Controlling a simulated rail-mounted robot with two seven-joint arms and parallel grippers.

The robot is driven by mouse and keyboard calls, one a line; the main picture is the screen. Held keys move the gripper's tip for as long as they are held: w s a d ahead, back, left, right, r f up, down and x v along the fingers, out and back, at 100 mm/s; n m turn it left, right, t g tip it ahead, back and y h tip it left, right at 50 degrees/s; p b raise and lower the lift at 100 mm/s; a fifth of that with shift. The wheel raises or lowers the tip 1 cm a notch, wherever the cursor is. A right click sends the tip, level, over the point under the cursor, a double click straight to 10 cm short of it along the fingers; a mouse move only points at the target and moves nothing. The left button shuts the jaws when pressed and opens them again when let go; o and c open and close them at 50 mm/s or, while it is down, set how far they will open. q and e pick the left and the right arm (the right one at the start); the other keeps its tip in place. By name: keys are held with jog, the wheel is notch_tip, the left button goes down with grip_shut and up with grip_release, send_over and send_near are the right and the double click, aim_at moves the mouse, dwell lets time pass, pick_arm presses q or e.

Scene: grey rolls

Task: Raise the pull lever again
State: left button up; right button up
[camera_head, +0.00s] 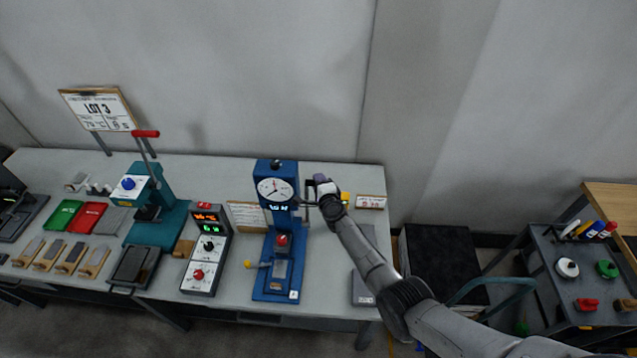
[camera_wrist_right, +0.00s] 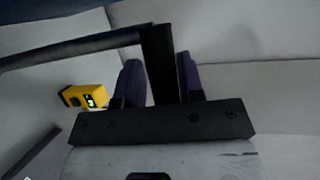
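The blue dial press (camera_head: 283,168) stands on the bench in the head view, with a round white gauge on its front. Its dark pull lever (camera_head: 307,203) reaches out to the right at gauge height. My right gripper (camera_head: 322,186) is at the lever's outer end. A long black rod runs left from the bar. My left gripper is in neither view.
A teal press (camera_head: 145,195) with a red-tipped lever stands to the left, beside a control box (camera_head: 207,250). A yellow device (camera_wrist_right: 85,96) is close to the gripper. A small sign (camera_head: 370,202) stands at the bench's right end.

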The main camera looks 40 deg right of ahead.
jog(key=shift+o, duration=1.3)
jog(key=shift+r, duration=0.1)
jog(key=shift+s+a+r+p, duration=0.1)
jog(key=shift+s+a+p, duration=0.05)
jog(key=shift+s+p, duration=0.15)
jog(key=p+v, duration=0.7)
jog(key=v, duration=0.6)
